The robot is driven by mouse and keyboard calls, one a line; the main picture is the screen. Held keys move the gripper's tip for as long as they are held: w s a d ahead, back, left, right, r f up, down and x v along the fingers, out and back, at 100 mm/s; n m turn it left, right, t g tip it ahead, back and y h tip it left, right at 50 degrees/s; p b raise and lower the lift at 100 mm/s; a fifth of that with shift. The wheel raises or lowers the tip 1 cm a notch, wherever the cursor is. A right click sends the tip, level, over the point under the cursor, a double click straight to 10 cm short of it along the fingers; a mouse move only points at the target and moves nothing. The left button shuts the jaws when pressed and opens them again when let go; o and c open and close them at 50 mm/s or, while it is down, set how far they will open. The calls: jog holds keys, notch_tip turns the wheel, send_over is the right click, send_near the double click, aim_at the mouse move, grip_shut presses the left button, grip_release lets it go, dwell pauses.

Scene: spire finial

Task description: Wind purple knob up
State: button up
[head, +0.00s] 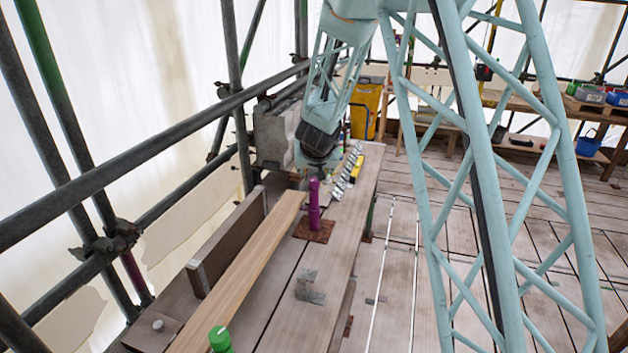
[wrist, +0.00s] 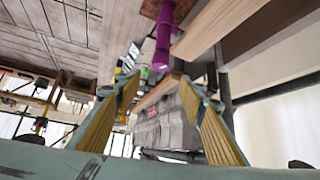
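The purple knob (head: 314,205) is an upright purple post on a rust-brown plate (head: 316,230), which lies on the plank bench. In the wrist view the purple knob (wrist: 163,38) runs down from the top edge, with its near end just beyond my fingertips. My gripper (wrist: 158,84) has its two tan-padded fingers spread wide with nothing between the pads. In the head view my arm comes down behind the knob and the dark wrist is visible, but the fingers are hard to make out.
A long light plank (head: 240,275) lies left of the knob, beside a raised brown board (head: 228,245). A row of small items (head: 347,172) lies behind the knob to the right. A green-capped object (head: 220,340) stands at the front. Scaffold tubes (head: 160,135) cross at left.

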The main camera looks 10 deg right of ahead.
aim_at(314, 180)
jog(key=shift+w+f, duration=0.15)
jog(key=shift+b+x, duration=0.95)
jog(key=shift+x, duration=5.8)
jog(key=shift+c, duration=0.5)
jog(key=c, duration=0.7)
